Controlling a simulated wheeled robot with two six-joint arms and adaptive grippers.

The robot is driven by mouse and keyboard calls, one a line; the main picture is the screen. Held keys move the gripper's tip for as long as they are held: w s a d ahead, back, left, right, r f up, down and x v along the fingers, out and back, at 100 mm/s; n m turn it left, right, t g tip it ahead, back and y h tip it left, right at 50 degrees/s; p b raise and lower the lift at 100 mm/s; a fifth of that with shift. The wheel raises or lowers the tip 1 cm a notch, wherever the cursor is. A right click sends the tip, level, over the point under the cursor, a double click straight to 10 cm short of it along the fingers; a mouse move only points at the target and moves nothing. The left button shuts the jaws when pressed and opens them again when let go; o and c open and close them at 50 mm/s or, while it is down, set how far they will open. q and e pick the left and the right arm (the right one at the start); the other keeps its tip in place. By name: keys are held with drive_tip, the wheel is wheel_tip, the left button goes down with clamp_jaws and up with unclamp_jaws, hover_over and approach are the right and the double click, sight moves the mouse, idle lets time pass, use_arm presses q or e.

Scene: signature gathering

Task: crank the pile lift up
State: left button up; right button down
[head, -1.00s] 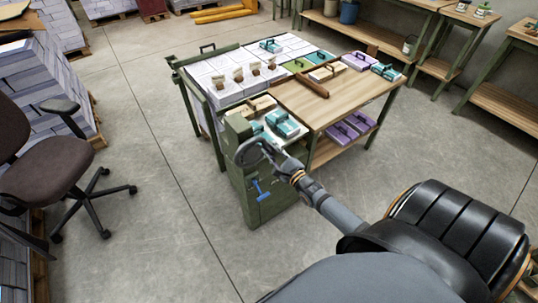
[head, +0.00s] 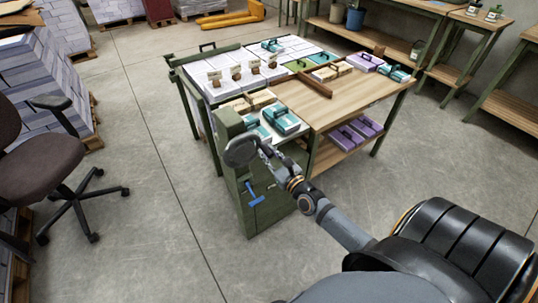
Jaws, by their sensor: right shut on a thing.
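A green cabinet (head: 231,124) stands at the near-left corner of the bench. A grey round crank wheel (head: 240,151) sits on its near side, and a blue T-shaped handle (head: 254,194) shows lower down. My right gripper (head: 263,149) is at the wheel's right edge, shut on the crank. Its fingers are small and dark here, so the exact grip point is hard to tell. Behind the cabinet, white paper piles (head: 235,72) lie in a green frame with several small brown-topped pieces on them. My left gripper is not in view.
The wooden bench top (head: 335,103) carries teal, cream and purple stacks and a brown bar (head: 315,85). An office chair (head: 40,160) and paper pallets stand at the left. Shelving lines the back right. The floor between chair and cabinet is clear.

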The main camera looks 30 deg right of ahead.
drive_tip(key=shift+s+f, duration=0.1)
drive_tip(key=shift+f, duration=0.3)
drive_tip(key=c, duration=1.5)
unclamp_jaws()
drive_tip(key=o, duration=0.4)
drive_tip(key=shift+r, duration=0.15)
drive_tip(key=shift+c, duration=0.2)
drive_tip(key=s, duration=1.2)
drive_tip(key=shift+d, duration=0.2)
